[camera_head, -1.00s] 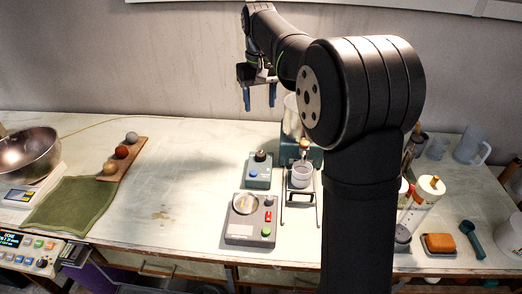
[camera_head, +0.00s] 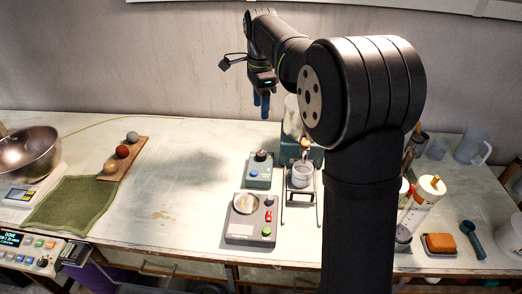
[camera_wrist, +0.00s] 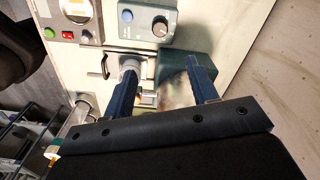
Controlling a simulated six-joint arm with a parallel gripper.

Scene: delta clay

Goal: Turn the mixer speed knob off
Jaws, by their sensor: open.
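The mixer's small teal control box (camera_head: 258,175) sits on the table. It has a black knob (camera_head: 261,156) at the back and a blue button at the front. In the wrist view the knob (camera_wrist: 160,27) shows near the top, with a light pointer mark; its exact setting is too small to read. The teal mixer (camera_head: 291,125) stands behind, partly hidden by my arm, with a grey cup (camera_head: 302,174) at its front. My gripper (camera_head: 261,105) is open and empty, above and behind the knob. In the wrist view its blue fingers (camera_wrist: 161,72) are apart, clear of the knob.
A grey panel (camera_head: 240,232) with a round dish, red switch and green button sits in front of the control box. A green cloth (camera_head: 75,210), a wooden board with balls and a metal bowl (camera_head: 27,152) lie left. The table between is clear.

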